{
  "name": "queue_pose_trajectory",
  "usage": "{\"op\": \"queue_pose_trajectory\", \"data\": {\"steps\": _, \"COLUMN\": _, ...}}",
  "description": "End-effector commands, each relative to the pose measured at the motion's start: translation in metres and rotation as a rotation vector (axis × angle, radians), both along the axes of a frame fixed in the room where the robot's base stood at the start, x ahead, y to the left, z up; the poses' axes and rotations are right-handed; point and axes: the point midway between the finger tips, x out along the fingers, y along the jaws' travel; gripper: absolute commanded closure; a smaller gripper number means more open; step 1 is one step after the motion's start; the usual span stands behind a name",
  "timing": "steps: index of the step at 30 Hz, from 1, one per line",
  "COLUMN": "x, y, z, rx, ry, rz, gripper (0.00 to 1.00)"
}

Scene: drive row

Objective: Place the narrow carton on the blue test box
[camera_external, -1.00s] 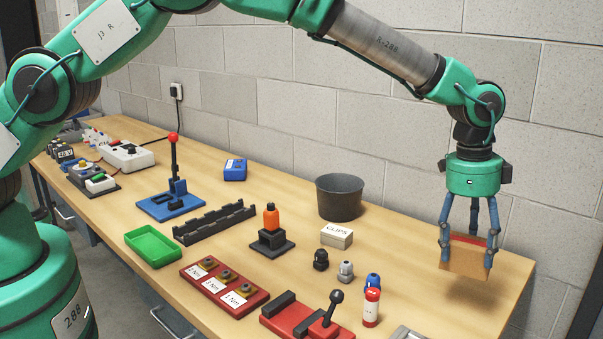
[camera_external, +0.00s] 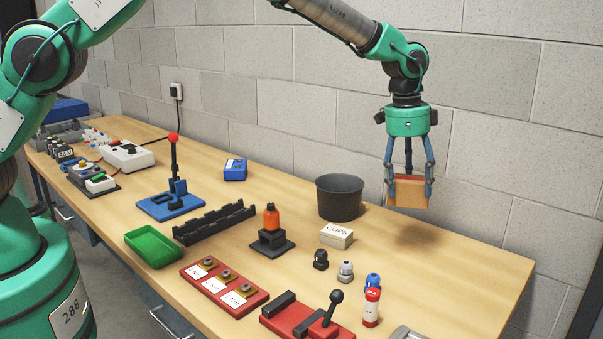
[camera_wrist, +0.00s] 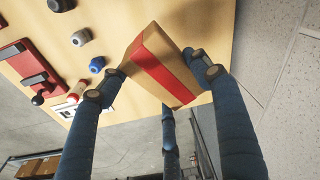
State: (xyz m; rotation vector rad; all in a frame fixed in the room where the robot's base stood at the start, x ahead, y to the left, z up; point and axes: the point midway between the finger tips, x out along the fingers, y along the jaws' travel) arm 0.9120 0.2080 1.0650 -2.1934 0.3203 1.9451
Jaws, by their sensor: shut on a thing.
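The narrow carton (camera_external: 408,193), tan cardboard with a red stripe, hangs in the air between my gripper's fingers above the right part of the bench. My gripper (camera_external: 408,188) is shut on it. In the wrist view the carton (camera_wrist: 162,65) sits tilted between the blue fingers (camera_wrist: 160,82), its red stripe facing the camera. The carton's underside does not touch the bench; a shadow lies below it. The blue test box (camera_external: 235,169) stands on the bench near the wall, left of the dark pot and well left of my gripper. Its top looks clear, with a small label on it.
A dark pot (camera_external: 339,197) stands between the blue box and the carton. A CLIPS box (camera_external: 336,236), an orange-topped piece (camera_external: 271,232) and a blue stand with a red-tipped post (camera_external: 173,185) rise nearby. The bench around the blue box is bare.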

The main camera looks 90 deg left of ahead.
Motion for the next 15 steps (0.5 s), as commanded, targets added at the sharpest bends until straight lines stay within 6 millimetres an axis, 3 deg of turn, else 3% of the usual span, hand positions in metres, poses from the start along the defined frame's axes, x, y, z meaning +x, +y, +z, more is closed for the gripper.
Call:
{"op": "queue_pose_trajectory", "data": {"steps": 1, "x": -0.011, "y": 0.022, "z": 0.003, "rx": 0.000, "ry": 0.000, "rz": 0.032, "gripper": 0.86}}
{"op": "queue_pose_trajectory", "data": {"steps": 3, "x": -0.024, "y": 0.048, "z": 0.002, "rx": 0.000, "ry": 0.000, "rz": 0.072, "gripper": 0.86}}
{"op": "queue_pose_trajectory", "data": {"steps": 15, "x": -0.117, "y": 0.184, "z": 0.003, "rx": 0.001, "ry": 0.000, "rz": 0.304, "gripper": 0.86}}
